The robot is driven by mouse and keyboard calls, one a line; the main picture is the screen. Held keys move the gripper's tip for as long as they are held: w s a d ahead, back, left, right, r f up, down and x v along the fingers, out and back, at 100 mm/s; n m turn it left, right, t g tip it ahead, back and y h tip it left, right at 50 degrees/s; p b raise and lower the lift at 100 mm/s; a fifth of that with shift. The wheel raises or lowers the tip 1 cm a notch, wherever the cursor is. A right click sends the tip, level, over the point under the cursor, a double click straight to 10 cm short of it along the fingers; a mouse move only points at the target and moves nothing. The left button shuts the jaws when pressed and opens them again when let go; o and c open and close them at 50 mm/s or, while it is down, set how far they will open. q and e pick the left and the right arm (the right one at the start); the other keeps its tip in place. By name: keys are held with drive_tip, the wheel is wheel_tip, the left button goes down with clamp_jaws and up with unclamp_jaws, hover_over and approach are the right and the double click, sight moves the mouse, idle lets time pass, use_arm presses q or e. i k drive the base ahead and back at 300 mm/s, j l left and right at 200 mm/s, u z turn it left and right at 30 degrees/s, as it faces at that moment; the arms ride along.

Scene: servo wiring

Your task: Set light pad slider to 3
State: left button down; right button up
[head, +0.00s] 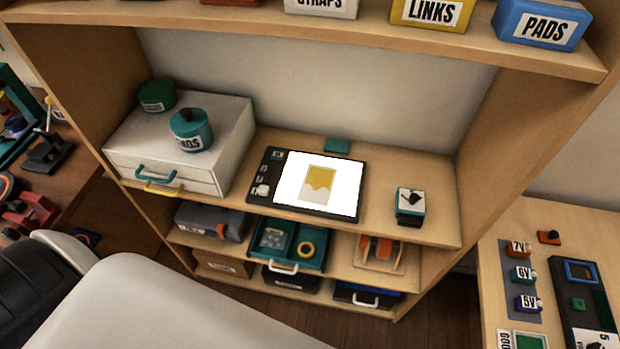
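The light pad (345,214) is a dark flat panel lying on the middle shelf of the wooden unit. Its bright white lit surface carries a yellow and cream card (319,185). A dark strip with small white markings runs down the pad's left side. A small pale knob, which looks like the slider (262,190), sits near the lower end of that strip. The numbers are too small to read, so I cannot tell its exact setting. Neither of my grippers is in view; white and black parts at lower left appear to be my arm.
A white drawer box (222,120) with teal and green jars stands left of the pad. A small teal block with a black top (410,205) stands to the right. A teal block (337,145) sits behind the pad. Labelled bins line the shelf above; trays fill the shelves below.

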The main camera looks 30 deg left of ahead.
sight(262, 190)
drive_tip(key=k+j+u, duration=0.1)
drive_tip(key=u, duration=0.4)
drive_tip(key=j+u, duration=0.2)
drive_tip(key=u, duration=0.25)
drive_tip(key=k, duration=0.05)
